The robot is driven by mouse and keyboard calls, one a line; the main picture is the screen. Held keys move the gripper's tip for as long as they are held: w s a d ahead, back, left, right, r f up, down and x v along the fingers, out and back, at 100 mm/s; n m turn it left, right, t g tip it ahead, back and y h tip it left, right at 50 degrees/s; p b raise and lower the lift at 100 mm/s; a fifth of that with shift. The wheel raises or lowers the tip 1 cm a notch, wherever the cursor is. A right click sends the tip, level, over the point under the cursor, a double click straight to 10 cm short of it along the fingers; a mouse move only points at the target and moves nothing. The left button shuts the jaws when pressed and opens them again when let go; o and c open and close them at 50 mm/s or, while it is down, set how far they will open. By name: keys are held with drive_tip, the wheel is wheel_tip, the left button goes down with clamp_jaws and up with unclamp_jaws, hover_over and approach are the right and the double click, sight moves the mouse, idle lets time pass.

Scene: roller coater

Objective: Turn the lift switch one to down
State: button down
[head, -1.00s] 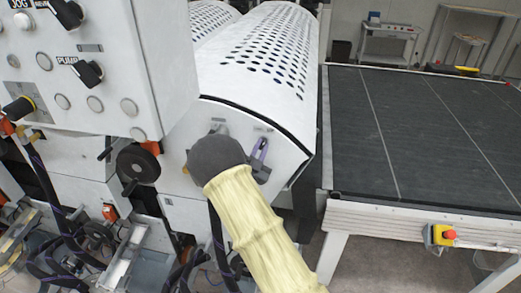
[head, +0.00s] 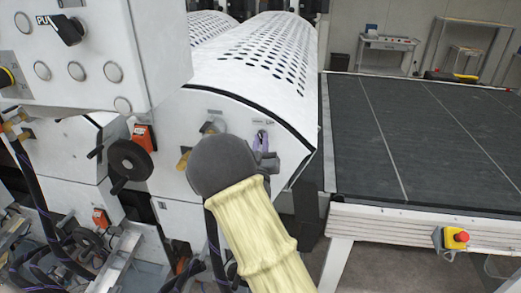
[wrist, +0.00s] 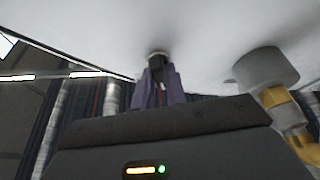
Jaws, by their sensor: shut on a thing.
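A small dark switch knob (head: 262,134) sits on the white end panel of the roller coater, below the perforated cover. I take it to be the lift switch; its label is too small to read. My gripper (head: 262,144) is at the panel with its purple fingers shut on this knob. The wrist view shows the fingers (wrist: 159,84) on both sides of the dark knob (wrist: 158,66), against the white panel. The knob's pointing direction is hidden by the fingers.
A grey and yellow fitting (wrist: 266,70) stands close beside the gripper on the same panel. A black handwheel (head: 130,160) is to the left. The control box (head: 100,50) juts out at upper left. A dark conveyor table (head: 420,150) with a red stop button (head: 460,237) is on the right.

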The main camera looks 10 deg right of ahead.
drive_tip(key=shift+r+n+y+b, duration=0.1)
drive_tip(key=shift+n+y+b, duration=0.7)
drive_tip(key=shift+n, duration=1.3)
drive_tip(key=shift+d+y, duration=0.1)
drive_tip(key=shift+y, duration=0.3)
drive_tip(key=c, duration=1.4)
unclamp_jaws()
drive_tip(key=shift+c, duration=0.2)
drive_tip(key=shift+s, duration=0.1)
